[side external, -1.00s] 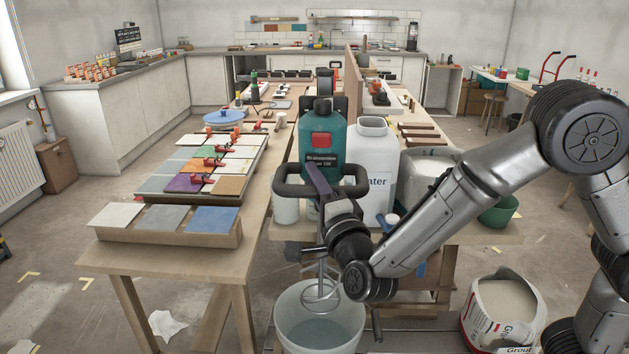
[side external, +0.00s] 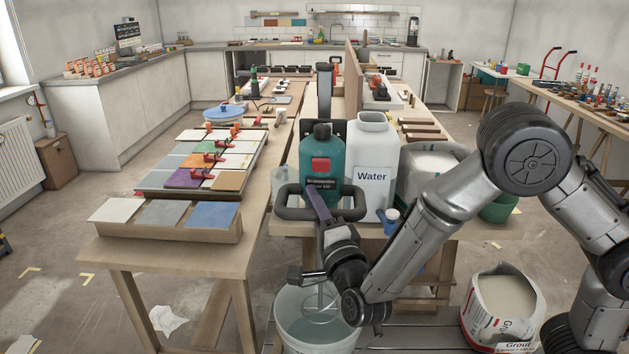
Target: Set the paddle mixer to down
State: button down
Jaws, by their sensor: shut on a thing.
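The paddle mixer (side external: 321,162) has a teal body with a red square and a black loop handle around its lower part. It is upright in front of a dark vertical post (side external: 324,92). Its pale shaft and ring-shaped paddle (side external: 320,300) hang below, with the paddle down inside the white bucket (side external: 282,325). The bucket holds pale liquid; whether the paddle touches the bottom is hidden. My gripper (side external: 316,203) is shut on the front bar of the mixer's handle, reaching up from the lower right. My wrist hides part of the shaft and the bucket's right side.
A white water canister (side external: 371,175) stands close to the mixer's right, with a white tub (side external: 432,165) beyond it. An open grout bag (side external: 503,305) is at lower right. Tile samples (side external: 187,213) lie on the left table. The floor at left is mostly clear.

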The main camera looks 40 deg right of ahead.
notch_tip(320, 180, down, 19)
jog(key=shift+s, duration=0.1)
jog(key=c, duration=0.9)
grip_release()
jog(key=shift+r, duration=0.15)
jog(key=v, duration=1.3)
jog(key=shift+s+a+r, duration=0.1)
jog(key=shift+s+a, duration=0.05)
jog(key=shift+s, duration=0.2)
